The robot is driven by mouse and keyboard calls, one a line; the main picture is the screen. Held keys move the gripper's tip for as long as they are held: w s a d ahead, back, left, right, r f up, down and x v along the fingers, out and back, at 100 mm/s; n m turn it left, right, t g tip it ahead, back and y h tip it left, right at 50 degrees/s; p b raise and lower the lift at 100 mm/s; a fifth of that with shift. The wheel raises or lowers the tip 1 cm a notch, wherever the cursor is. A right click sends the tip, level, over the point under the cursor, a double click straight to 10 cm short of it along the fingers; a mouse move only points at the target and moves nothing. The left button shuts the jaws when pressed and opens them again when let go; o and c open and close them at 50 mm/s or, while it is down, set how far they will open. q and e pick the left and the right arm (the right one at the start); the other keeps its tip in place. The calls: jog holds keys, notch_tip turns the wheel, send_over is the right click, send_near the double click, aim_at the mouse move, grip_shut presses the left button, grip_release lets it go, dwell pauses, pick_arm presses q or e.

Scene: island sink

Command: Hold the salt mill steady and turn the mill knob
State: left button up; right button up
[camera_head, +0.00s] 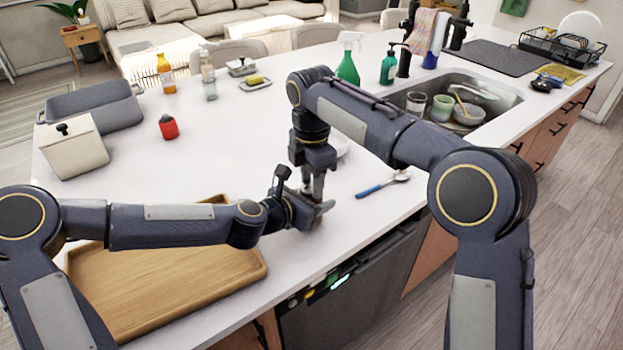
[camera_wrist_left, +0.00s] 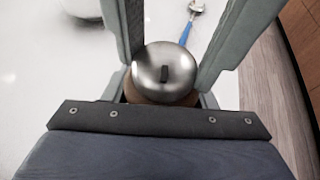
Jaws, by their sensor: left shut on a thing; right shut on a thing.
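The salt mill shows in the left wrist view as a rounded, shiny metal top (camera_wrist_left: 164,72) with a small dark mark, above a brownish body (camera_wrist_left: 150,98). My left gripper (camera_wrist_left: 175,75) has one finger on each side of the mill and is shut on it. In the head view, my left gripper (camera_head: 318,210) comes in from the left, low over the counter. My right gripper (camera_head: 315,185) points down from above at the same spot, shut on the mill's upper part. The two grippers hide most of the mill there, so the exact contact cannot be told.
A wooden tray (camera_head: 253,272) lies under my left arm. A blue-handled spoon (camera_head: 383,185) lies right of the grippers near the counter edge. A red timer-like object (camera_head: 168,127) and a white canister (camera_head: 72,150) stand left. The sink (camera_head: 500,100) is at right.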

jog(key=shift+m, duration=1.1)
jog(key=o, duration=1)
jog(key=shift+s, duration=0.1)
